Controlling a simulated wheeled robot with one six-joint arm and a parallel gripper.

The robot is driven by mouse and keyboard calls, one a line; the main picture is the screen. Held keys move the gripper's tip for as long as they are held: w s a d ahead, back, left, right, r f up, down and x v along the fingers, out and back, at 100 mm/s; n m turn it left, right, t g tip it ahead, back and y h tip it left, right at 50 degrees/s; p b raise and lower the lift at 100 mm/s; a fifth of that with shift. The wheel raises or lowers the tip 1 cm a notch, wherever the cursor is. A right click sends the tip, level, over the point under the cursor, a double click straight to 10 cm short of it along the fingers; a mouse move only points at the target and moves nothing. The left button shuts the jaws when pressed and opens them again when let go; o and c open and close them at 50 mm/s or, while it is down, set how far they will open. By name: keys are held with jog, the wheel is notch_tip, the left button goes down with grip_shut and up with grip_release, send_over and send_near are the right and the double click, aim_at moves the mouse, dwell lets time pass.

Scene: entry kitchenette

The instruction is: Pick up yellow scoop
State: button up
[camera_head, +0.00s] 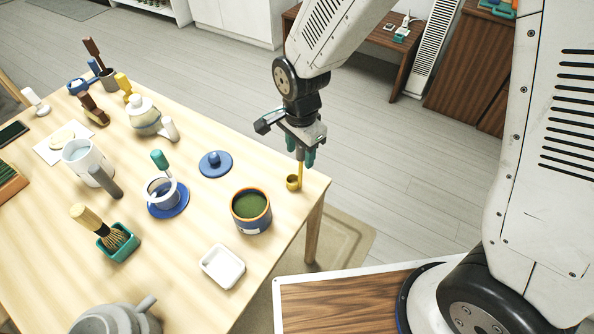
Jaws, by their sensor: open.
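The yellow scoop (293,182) is near the right corner of the wooden table, with its small bowl low and its handle standing upright. My gripper (306,157) points down right over it, with the upper end of the handle at the fingers. The jaws are open. The fingers partly hide the top of the handle, and I cannot tell whether they touch it.
A blue tin of green powder (251,208) stands left of the scoop. A blue lid (215,163), a white dish (222,267), a cup on a blue saucer (176,203) and a whisk in a green holder (117,241) stand on the wooden table (190,255).

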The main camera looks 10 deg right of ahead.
grip_shut()
jog(key=shift+r, duration=0.1)
